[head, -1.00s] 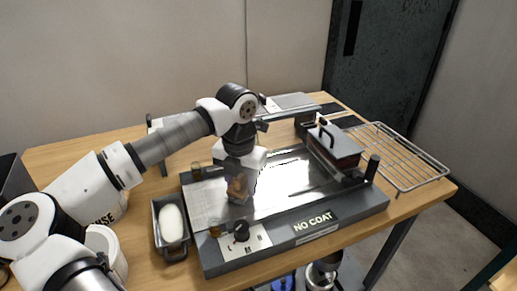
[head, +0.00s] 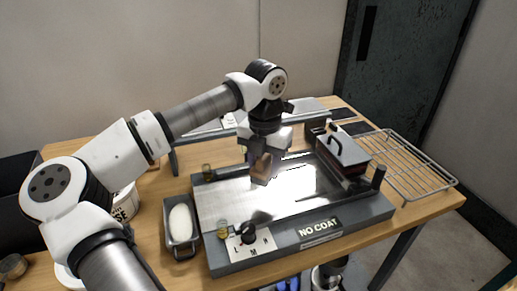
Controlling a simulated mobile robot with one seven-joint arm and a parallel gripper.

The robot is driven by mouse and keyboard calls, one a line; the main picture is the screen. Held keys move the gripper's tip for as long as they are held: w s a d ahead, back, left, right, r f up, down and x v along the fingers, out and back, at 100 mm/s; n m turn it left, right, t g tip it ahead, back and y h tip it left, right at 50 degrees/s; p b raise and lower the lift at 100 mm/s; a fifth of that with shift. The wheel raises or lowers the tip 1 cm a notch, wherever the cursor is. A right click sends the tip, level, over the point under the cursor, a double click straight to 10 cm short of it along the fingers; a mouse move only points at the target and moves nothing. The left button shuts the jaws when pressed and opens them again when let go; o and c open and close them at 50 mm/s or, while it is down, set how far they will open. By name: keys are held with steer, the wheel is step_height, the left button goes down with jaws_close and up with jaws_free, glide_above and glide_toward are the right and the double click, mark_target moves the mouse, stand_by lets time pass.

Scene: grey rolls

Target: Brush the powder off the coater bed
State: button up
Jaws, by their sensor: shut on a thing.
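My gripper (head: 264,160) is over the back middle of the bed, pointing down. It is shut on a small brown block-like piece, which looks like a brush (head: 261,169). The brush's lower end is at or just above the plate; I cannot tell if it touches. The plate has a bright glare in the middle, and I cannot make out powder for sure.
A block with a handle (head: 343,155) stands at the bed's right end, near a black post (head: 378,177). A wire rack (head: 408,165) lies further right. A grey tray (head: 181,247) with a white oval piece (head: 181,223) sits left. A knob (head: 248,235) is at the front left.

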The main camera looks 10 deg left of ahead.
steer(key=shift+r+p, duration=0.4)
steer(key=shift+r, duration=0.7)
steer(key=shift+f, duration=0.1)
